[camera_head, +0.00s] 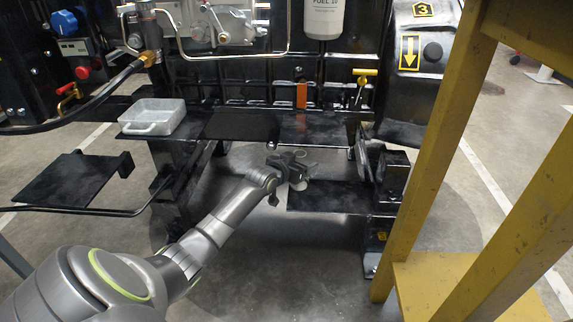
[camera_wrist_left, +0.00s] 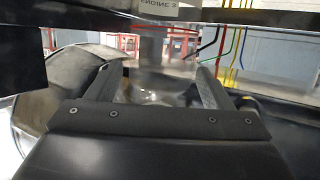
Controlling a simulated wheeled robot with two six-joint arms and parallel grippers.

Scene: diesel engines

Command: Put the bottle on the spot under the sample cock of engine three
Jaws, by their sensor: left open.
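Engine three (camera_head: 385,95) carries a yellow "3" plate at upper right. My left gripper (camera_head: 300,172) is low under the front shelf (camera_head: 312,128), near the left end of a lower black plate (camera_head: 335,197). It is open. In the left wrist view its two fingers (camera_wrist_left: 155,88) stand apart on either side of a pale, clear, blurred shape (camera_wrist_left: 152,82), which may be the bottle. I cannot tell whether they touch it. An orange tag (camera_head: 301,95) hangs above the shelf. I cannot make out the sample cock or its spot for certain. My right gripper is not in view.
A metal tray (camera_head: 152,117) sits on a black ledge at left. A yellow T-handle (camera_head: 364,76) stands right of the tag. A yellow wooden frame (camera_head: 440,150) fills the right foreground. A black plate (camera_head: 68,181) juts out at left. Floor in the middle foreground is clear.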

